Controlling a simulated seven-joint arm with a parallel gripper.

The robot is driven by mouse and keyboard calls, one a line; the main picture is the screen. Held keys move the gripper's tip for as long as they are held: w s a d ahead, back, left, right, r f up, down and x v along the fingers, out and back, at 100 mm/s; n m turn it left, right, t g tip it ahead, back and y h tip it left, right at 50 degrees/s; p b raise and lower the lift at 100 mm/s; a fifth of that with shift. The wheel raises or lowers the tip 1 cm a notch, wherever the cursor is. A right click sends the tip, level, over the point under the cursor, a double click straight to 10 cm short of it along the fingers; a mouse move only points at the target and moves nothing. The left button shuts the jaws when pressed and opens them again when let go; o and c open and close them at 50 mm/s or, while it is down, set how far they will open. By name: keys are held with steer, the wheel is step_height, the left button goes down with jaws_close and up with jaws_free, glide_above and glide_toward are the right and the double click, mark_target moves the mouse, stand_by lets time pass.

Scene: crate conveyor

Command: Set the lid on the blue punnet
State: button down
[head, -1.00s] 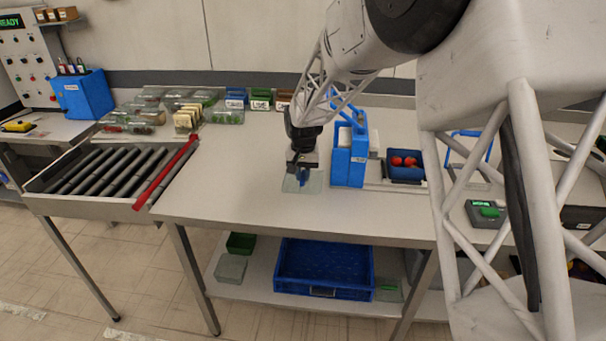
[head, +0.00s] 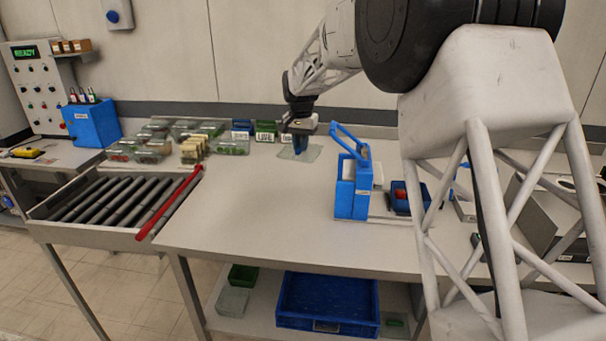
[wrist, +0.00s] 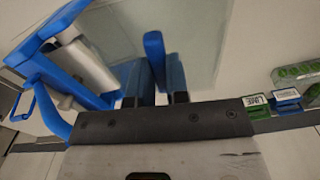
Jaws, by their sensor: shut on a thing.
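My gripper (head: 301,143) is shut on a clear lid (head: 285,155) and holds it over the back of the table, left of the blue rack. In the wrist view the blue fingers of my gripper (wrist: 156,82) close on the lid (wrist: 205,35), a clear sheet. I cannot tell how high the lid is above the table. The blue punnet (head: 397,187) with red fruit stands to the right of the rack. My arm partly hides it. The punnet does not clearly show in the wrist view.
A blue rack (head: 345,200) with a raised handle stands between the lid and the punnet. Clear packed punnets (head: 150,145) and small labelled boxes (head: 265,131) sit at the back left. A roller conveyor (head: 105,205) is at the left. The table's front middle is clear.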

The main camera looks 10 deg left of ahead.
steer(key=w+r+m, duration=0.1)
steer(key=w+r, duration=0.2)
steer(key=r, duration=0.4)
steer(key=w+r+m, duration=0.1)
steer(key=w+r, duration=0.3)
steer(key=r, duration=0.3)
steer(key=w+d+r, duration=0.2)
steer(key=w+d, duration=0.1)
steer(key=d, duration=0.4)
steer(key=s+d+f+n, duration=0.2)
steer(key=s+d+f, duration=0.1)
steer(key=d+f, duration=0.8)
steer(key=s+d+f+n, duration=0.2)
steer(key=d+f, duration=0.9)
steer(key=d, duration=0.8)
steer(key=shift+s+f, duration=0.25)
steer(key=shift+s, duration=0.15)
steer(key=shift+d+f, duration=0.1)
steer(key=shift+f, duration=0.15)
steer(key=shift+f, duration=3.2)
steer(key=c, duration=0.6)
jaws_free()
steer(key=shift+c, duration=0.2)
